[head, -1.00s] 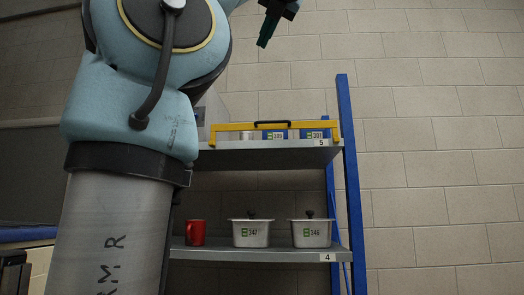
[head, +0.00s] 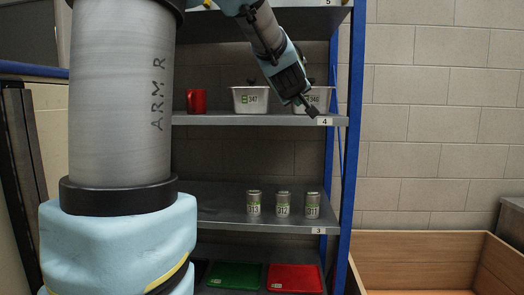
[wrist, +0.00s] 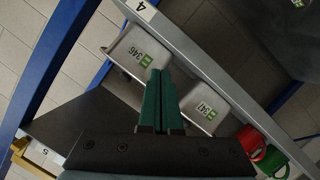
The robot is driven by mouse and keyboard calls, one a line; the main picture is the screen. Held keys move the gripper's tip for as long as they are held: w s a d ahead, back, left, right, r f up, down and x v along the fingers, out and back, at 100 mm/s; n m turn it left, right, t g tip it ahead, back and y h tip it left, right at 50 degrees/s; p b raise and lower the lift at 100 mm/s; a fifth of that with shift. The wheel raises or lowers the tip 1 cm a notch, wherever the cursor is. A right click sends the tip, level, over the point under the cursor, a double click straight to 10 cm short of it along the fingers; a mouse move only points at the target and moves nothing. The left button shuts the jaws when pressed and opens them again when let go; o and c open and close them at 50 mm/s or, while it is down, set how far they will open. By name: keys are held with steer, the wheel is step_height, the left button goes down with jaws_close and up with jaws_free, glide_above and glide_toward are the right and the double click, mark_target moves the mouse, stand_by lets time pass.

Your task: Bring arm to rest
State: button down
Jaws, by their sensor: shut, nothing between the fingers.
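My arm comes in from the left of the head view, and its end hangs in front of the shelving. My gripper (head: 314,112) is shut and empty, pointing down to the right. It overlaps the edge of shelf 4 and pan 346 (head: 326,97) in the picture. In the wrist view the green fingers of my gripper (wrist: 161,75) are together, with nothing between them. Pan 346 (wrist: 139,51) and pan 347 (wrist: 203,105) show on either side of the fingertips there. How far the fingers are from the shelf is hard to tell.
Shelf 4 (head: 225,119) also bears a red mug (head: 196,101). Shelf 3 (head: 225,215) holds three cans (head: 283,204). A green tray (head: 235,276) and a red tray (head: 294,278) lie below. A blue upright (head: 352,130) bounds the rack. A wooden crate (head: 420,262) stands at the lower right.

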steer(key=s+a+f+m+g+y, duration=0.1)
steer(key=s+a+f+g, duration=0.15)
steer(key=f, duration=0.45)
steer(key=s+a+f+m+g, duration=0.1)
steer(key=s+a+f+g, duration=0.2)
steer(key=f, duration=0.5)
steer(key=s+a+f+m+g+y, duration=0.1)
steer(key=s+a+f, duration=0.25)
steer(key=f, duration=0.35)
steer(key=s+a+f+m+g+y, duration=0.1)
steer(key=s+a+f+g, duration=0.2)
steer(key=s+f, duration=0.3)
steer(key=s+a+f+m+g+y+b, duration=0.1)
steer(key=s+a+f+g, duration=0.2)
steer(key=s, duration=0.8)
step_height(320, 180, down, 4)
steer(key=shift+a+f, duration=0.25)
steer(key=shift+a, duration=0.9)
steer(key=shift+g, duration=0.25)
